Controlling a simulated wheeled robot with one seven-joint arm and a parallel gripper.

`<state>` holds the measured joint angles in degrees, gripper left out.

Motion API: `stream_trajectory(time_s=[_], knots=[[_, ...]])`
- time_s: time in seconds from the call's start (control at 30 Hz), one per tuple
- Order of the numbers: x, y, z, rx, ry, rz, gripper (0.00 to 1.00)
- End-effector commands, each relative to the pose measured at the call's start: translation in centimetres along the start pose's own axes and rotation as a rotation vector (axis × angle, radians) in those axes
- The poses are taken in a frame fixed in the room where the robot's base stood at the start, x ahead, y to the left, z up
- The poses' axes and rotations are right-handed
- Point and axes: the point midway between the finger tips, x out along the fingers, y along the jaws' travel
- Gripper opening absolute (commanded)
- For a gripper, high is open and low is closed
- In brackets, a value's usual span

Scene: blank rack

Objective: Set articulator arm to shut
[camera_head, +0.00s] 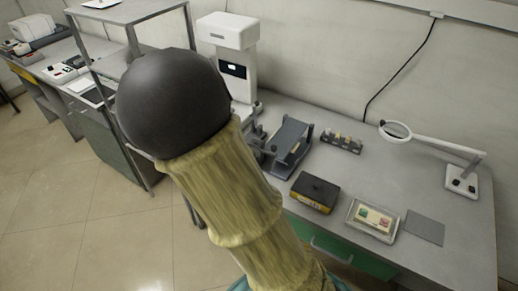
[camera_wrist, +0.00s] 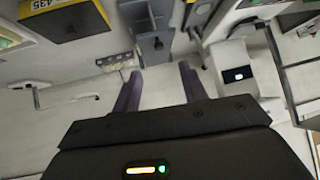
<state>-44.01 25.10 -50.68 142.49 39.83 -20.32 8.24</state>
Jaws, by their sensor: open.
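The articulator is most likely the dark grey device (camera_head: 291,146) on the bench, right of the white machine; its label cannot be read. In the wrist view it appears as a grey upright shape (camera_wrist: 152,38) beyond my fingertips. Its arm's angle is not clear. My gripper (camera_wrist: 158,82) is open, with two dark purple-grey fingers apart and nothing between them. It looks apart from the device. In the head view my arm hides part of the bench, and my gripper cannot be clearly told from the dark parts left of the device.
A white machine (camera_head: 232,62) stands left of the device. A small rack (camera_head: 341,143), a black and yellow box (camera_head: 315,192), a tray (camera_head: 371,220) and a magnifier lamp (camera_head: 462,180) are to the right. A metal-framed shelf (camera_head: 128,12) stands at left.

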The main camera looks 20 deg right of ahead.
Motion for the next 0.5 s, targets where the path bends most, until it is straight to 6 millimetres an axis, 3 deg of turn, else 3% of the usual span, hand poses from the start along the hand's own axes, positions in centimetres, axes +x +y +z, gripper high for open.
stream_trajectory(time_s=[0.03,0.2,0.5], knots=[[-1.0,-0.1,-0.3,0.000,0.000,-0.003,0.43],[-2.4,-0.1,-0.3,0.000,0.004,-0.004,0.43],[-2.6,-0.1,-0.1,0.002,0.005,-0.003,0.43]])
